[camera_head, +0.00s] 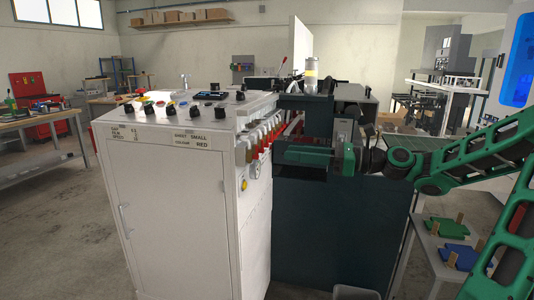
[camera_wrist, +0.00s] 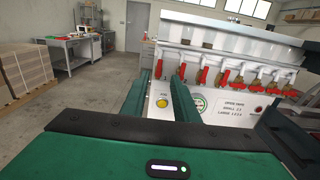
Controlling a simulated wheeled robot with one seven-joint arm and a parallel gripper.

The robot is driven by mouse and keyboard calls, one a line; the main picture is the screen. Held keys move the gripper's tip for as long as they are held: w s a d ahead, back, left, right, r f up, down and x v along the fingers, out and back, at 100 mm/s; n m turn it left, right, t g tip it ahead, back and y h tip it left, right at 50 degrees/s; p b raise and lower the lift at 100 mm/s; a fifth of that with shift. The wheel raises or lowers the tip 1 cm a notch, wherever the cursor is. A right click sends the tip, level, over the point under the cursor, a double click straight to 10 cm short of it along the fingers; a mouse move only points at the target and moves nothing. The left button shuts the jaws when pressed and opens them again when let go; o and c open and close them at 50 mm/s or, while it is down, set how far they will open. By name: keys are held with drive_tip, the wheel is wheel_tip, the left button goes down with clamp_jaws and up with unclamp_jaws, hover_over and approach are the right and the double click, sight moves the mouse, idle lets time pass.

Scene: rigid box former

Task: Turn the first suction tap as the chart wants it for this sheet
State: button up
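A row of red-handled suction taps runs along the side of the white cabinet (camera_head: 170,205). In the wrist view the leftmost tap (camera_wrist: 158,68) hangs about upright between my fingertips, with a gap on both sides. The second tap (camera_wrist: 182,71) is close by the right fingertip; I cannot tell if they touch. Further right, several handles look slanted. My gripper (camera_wrist: 160,80) is open and empty in front of the panel; it also shows in the head view (camera_head: 285,152). The tap chart (camera_wrist: 236,108) names small and large; its numbers are hard to read. The cabinet label (camera_head: 200,139) reads SMALL and RED.
A yellow button (camera_wrist: 161,103) sits below the leftmost tap, between my fingers. A dark machine body (camera_head: 330,230) stands right of the cabinet. A side table holds green (camera_head: 443,228) and blue (camera_head: 460,256) pieces. Open floor lies left of the cabinet.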

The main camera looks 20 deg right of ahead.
sight(256, 152)
drive_tip(key=x, duration=0.9)
clamp_jaws()
